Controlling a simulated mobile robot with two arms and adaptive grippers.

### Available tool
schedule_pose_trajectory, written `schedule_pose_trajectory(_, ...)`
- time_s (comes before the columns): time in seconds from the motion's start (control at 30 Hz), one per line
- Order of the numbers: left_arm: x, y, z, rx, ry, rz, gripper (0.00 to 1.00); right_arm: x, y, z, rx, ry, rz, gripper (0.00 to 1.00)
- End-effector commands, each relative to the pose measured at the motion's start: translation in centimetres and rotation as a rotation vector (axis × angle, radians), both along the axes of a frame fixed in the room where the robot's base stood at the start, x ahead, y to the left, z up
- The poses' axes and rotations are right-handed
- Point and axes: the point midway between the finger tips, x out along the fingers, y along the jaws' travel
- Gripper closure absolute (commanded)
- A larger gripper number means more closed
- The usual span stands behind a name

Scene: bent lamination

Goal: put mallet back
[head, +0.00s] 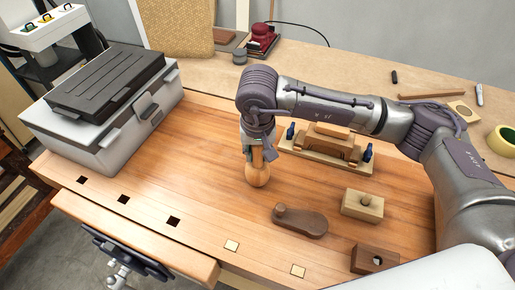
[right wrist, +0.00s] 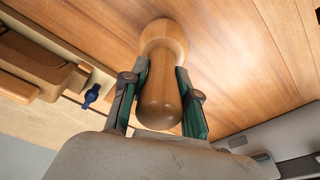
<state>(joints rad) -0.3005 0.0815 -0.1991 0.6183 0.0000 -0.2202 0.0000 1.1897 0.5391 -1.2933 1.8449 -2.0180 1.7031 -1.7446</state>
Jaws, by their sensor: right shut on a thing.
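The turned wooden mallet (head: 257,175) is in my right gripper (head: 257,153) above the middle of the wooden workbench (head: 195,140). The right wrist view shows the mallet (right wrist: 160,105) lengthwise between the two green-padded fingers of the right gripper (right wrist: 161,82), which are shut on it. Its rounded end points down in the head view. I cannot tell whether that end touches the bench top. The fingers hide part of the mallet's sides. My left gripper is in neither view.
A grey toolbox with a black lid (head: 108,80) stands at the left. A wooden jig with blue knobs (head: 328,147) lies behind my right arm. A dark brown knobbed piece (head: 303,222), a light block (head: 362,204) and a brown block (head: 374,258) lie at the right. Bench left of the mallet is clear.

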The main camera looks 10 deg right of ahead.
Motion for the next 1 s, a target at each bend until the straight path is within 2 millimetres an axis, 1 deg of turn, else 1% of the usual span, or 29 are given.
schedule_pose_trajectory(0.17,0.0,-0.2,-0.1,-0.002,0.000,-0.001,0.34,0.0,0.0,0.0,0.001,-0.002,0.000,1.00)
schedule_pose_trajectory(0.33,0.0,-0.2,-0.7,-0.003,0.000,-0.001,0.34,0.1,0.0,-0.4,0.001,-0.002,0.000,1.00)
schedule_pose_trajectory(0.37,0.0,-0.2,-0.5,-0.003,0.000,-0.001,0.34,0.0,0.0,-0.3,0.000,-0.001,0.000,0.66)
schedule_pose_trajectory(0.4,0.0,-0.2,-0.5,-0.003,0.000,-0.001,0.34,0.0,0.0,-0.3,0.000,-0.001,0.000,0.59)
schedule_pose_trajectory(0.47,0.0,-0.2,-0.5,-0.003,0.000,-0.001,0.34,0.0,0.0,-0.3,0.000,0.000,0.000,0.49)
schedule_pose_trajectory(0.5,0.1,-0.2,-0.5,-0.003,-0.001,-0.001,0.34,0.0,0.0,-0.3,0.000,0.000,-0.001,0.45)
schedule_pose_trajectory(0.73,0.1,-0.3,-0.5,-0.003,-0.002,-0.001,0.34,0.0,0.0,-0.3,0.000,0.000,-0.001,0.45)
schedule_pose_trajectory(0.83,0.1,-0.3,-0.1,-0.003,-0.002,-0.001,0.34,0.0,0.0,0.0,0.000,0.000,-0.001,0.45)
schedule_pose_trajectory(0.9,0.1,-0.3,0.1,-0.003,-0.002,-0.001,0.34,0.0,0.0,0.4,0.001,0.000,-0.001,0.45)
schedule_pose_trajectory(0.97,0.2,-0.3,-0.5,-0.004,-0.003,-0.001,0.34,0.0,0.1,1.0,0.002,-0.003,0.000,0.45)
schedule_pose_trajectory(1.0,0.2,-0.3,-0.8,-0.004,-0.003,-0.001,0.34,-0.1,0.1,1.7,0.002,-0.005,0.000,0.45)
